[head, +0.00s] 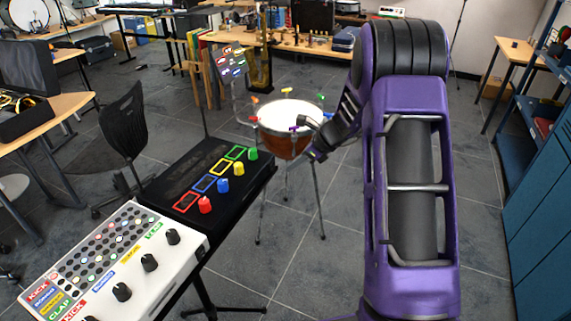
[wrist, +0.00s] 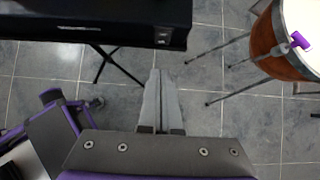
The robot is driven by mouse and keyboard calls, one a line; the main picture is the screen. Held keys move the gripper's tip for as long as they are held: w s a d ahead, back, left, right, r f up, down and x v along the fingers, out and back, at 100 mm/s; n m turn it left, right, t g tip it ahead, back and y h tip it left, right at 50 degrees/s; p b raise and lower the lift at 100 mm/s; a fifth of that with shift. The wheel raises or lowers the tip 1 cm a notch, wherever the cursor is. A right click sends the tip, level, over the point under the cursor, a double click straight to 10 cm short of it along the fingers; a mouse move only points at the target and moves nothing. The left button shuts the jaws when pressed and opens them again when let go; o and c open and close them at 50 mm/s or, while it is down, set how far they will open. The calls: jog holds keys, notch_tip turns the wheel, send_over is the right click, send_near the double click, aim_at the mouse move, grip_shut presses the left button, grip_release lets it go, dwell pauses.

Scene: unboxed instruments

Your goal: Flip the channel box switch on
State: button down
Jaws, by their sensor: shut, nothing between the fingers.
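A black box (head: 190,169) with red, blue, yellow and green outlined squares and matching knobs stands on a stand left of centre in the head view. It looks like the channel box. In the wrist view its dark side (wrist: 105,15) fills the top left. A small light-marked detail (wrist: 162,38) sits near its right end, too small to tell whether it is the switch. My gripper (wrist: 161,74) is shut and empty, pointing toward the box's lower edge, seemingly apart from it. In the head view my gripper is right of the box, near the drum.
A white panel (head: 137,225) with black knobs adjoins the box at the lower left. A copper kettledrum (head: 285,144) on thin legs stands behind my gripper; it shows at the upper right in the wrist view (wrist: 266,39). Stand legs cross the tiled floor below. Floor between box and drum is open.

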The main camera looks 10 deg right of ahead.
jog(key=v, duration=0.9)
jog(key=shift+w+p, duration=0.15)
jog(key=shift+p, duration=0.25)
